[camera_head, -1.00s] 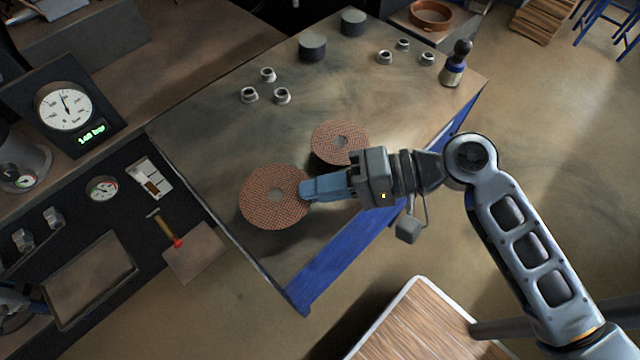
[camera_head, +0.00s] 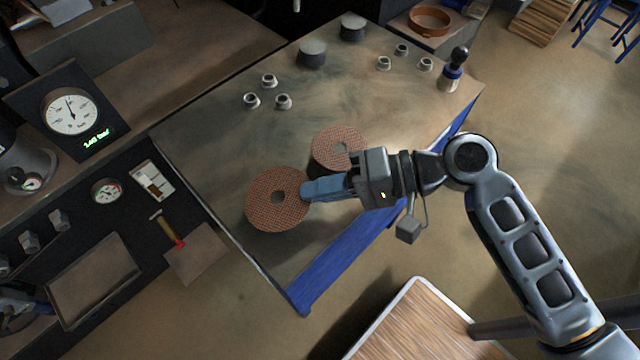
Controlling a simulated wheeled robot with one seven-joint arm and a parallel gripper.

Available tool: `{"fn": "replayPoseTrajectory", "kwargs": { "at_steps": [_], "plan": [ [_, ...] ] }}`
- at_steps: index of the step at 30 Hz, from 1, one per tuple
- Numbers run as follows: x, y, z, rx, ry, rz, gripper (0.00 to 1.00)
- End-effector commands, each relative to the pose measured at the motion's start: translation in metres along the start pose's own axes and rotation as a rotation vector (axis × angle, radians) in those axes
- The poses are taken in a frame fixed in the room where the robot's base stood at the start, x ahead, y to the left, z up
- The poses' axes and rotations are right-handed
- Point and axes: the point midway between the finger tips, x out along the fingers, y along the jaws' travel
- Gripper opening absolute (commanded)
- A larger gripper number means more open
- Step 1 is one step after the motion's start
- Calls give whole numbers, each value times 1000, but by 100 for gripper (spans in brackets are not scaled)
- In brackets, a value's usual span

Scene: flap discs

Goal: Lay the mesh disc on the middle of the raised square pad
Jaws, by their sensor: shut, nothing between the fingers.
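Two round, reddish-brown discs with a mesh pattern and a centre hole are on the worktable (camera_head: 225,125). The nearer, larger-looking disc (camera_head: 266,209) is left of my gripper (camera_head: 304,191). The other disc (camera_head: 334,135) is behind the gripper, with a dark side or shadow below it. My gripper's blue fingers are shut and reach in from the right. Their tips are at the near disc's right edge and hide a little of it; I cannot tell whether they touch. I cannot clearly make out a raised square pad; one could be hidden beneath a disc.
Several small metal nuts (camera_head: 268,81), two dark cylinders (camera_head: 313,54) and a black-handled tool (camera_head: 453,70) stand towards the table's back. The blue front edge (camera_head: 350,255) is below my arm. A gauge (camera_head: 70,110) is at left. The table's middle is clear.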

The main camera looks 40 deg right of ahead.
Motion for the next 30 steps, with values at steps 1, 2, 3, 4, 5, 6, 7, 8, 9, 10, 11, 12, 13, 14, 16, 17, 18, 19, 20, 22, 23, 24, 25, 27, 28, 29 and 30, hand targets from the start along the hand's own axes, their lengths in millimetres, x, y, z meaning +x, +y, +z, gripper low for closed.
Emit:
{"fn": "replayPoseTrajectory", "kwargs": {
  "at_steps": [1, 2, 3, 4, 5, 6, 7, 8, 9, 10, 11, 12, 13, 14, 16, 17, 18, 19, 20, 22, 23, 24, 25, 27, 28, 29, 30],
  "plan": [
    [-1, -4, 0, 0, 0, -1, 0],
    [-1, -5, 0, 0, 0, -1, 0],
    [-2, -6, 0, 0, 0, -1, 0],
    [-2, -8, 0, 0, 0, -1, 0],
    [-2, -9, 0, -1, 0, -2, 0],
    [-3, -10, 0, -1, 0, -2, 0],
    [-3, -11, 0, -1, 0, -2, 0],
    [-3, -12, 0, -1, 0, -2, 0],
    [-4, -14, 0, -1, 0, -2, 0],
    [-4, -15, 0, -1, 0, -2, 0],
    [-4, -16, 0, -1, 0, -3, 0],
    [-5, -17, 0, -1, 0, -3, 0],
    [-5, -18, 0, -1, 0, -3, 0],
    [-5, -19, 0, -1, 0, -3, 0],
    [-6, -21, 0, -1, 0, -3, 0],
    [-6, -22, 0, -1, 0, -3, 0],
    [-7, -24, 0, -1, 0, -3, 0],
    [-7, -25, 0, -1, 0, -3, 0],
    [-7, -26, 0, -1, 0, -3, 0],
    [-8, -28, 0, -1, 0, -3, 0],
    [-8, -29, 0, -1, 0, -3, 0],
    [-9, -30, 0, -1, 0, -3, 0],
    [-9, -31, 0, -1, 0, -3, 0],
    [-10, -34, 0, -1, 0, -3, 0],
    [-10, -35, 0, -1, 0, -3, 0],
    [-10, -36, 0, -1, 0, -3, 0],
    [-11, -37, 0, -1, 0, -3, 0]
  ]
}}
